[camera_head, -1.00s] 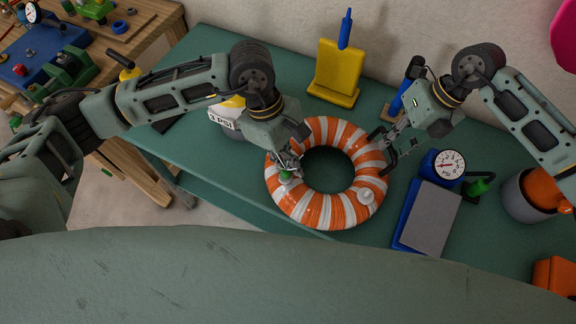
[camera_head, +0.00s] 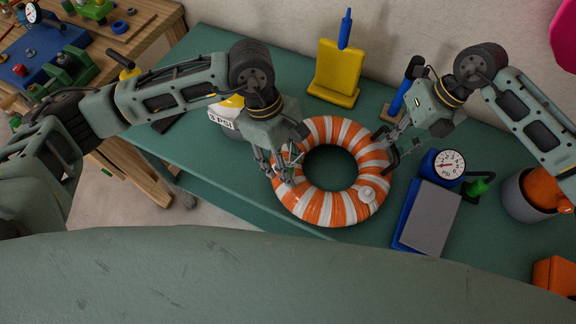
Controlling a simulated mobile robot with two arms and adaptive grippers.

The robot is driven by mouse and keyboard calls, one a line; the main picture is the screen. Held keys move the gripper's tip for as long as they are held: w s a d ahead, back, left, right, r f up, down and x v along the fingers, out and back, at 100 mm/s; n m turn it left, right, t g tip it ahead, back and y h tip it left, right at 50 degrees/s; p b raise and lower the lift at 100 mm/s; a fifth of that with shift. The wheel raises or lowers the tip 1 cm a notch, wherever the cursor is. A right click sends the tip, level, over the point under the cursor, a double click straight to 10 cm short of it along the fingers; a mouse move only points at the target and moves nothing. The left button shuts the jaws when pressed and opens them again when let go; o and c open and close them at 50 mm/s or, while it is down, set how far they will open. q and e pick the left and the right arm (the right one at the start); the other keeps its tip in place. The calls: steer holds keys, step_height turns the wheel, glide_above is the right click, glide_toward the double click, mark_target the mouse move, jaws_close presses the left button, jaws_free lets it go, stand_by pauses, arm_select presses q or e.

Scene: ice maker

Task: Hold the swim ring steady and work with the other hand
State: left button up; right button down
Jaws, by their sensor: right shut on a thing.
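The orange-and-white striped swim ring (camera_head: 318,207) lies flat on the green table. A white valve (camera_head: 367,194) sticks up from its lower right part. My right gripper (camera_head: 388,150) is shut on the upper right edge of the ring. My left gripper (camera_head: 287,172) is over the left part of the ring, its fingers pointing down close to the surface. Whether those fingers are open or shut, or touch the ring, is too small to tell. The fingers cover that patch of the ring.
A blue device with a round dial (camera_head: 449,165) and a grey plate (camera_head: 430,218) stands right of the ring. A grey pot (camera_head: 520,200) is farther right. A yellow stand (camera_head: 338,72) is behind, a white container (camera_head: 226,117) at left. The green table (camera_head: 200,170) is clear at front left.

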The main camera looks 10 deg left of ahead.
arm_select(q)
steer(key=shift+d+r, duration=0.1)
steer(key=shift+r, duration=3.3)
arm_select(e)
steer(key=shift+s+f, duration=0.15)
arm_select(q)
steer(key=shift+r, duration=0.1)
arm_select(e)
steer(key=shift+a, duration=0.1)
arm_select(q)
step_height(320, 180, up, 7)
steer(key=shift+w, duration=0.15)
arm_select(e)
steer(key=c, duration=1.9)
jaws_free()
steer(key=shift+o, duration=0.2)
